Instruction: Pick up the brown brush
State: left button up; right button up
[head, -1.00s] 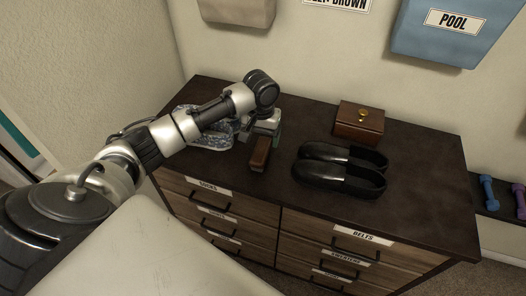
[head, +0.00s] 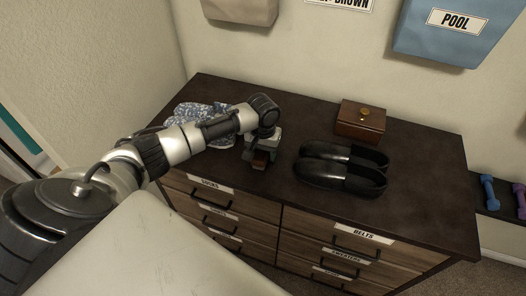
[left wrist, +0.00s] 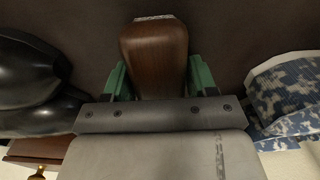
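The brown brush (head: 259,160) lies on the dresser top near its front edge, left of the black shoes; my left gripper hides most of it. In the left wrist view the brush's brown wooden back (left wrist: 154,60) lies between the two green fingers. My left gripper (head: 262,150) is over the brush, pointing down. In the left wrist view its fingers (left wrist: 155,80) stand one on each side of the brush, close to its sides. I cannot tell whether they press on it. My right gripper is not in view.
Black shoes (head: 340,170) stand right of the brush. A small wooden box (head: 361,122) is behind them. A blue-and-white patterned cloth (head: 205,114) lies to the left. The dresser top (head: 420,200) is clear at the right.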

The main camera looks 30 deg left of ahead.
pick_arm(q)
jog(key=c, duration=0.6)
jog(key=shift+r, duration=0.1)
jog(key=shift+r, duration=0.65)
notch_tip(320, 180, up, 3)
jog(key=shift+w, duration=0.1)
jog(key=d+r, duration=0.2)
jog(key=d, duration=0.2)
jog(key=d+r, duration=0.2)
jog(key=d, duration=0.1)
jog(key=d+r, duration=0.2)
jog(key=d, duration=0.2)
jog(key=shift+s+d+r+b, duration=0.3)
jog(key=shift+d+b, duration=0.05)
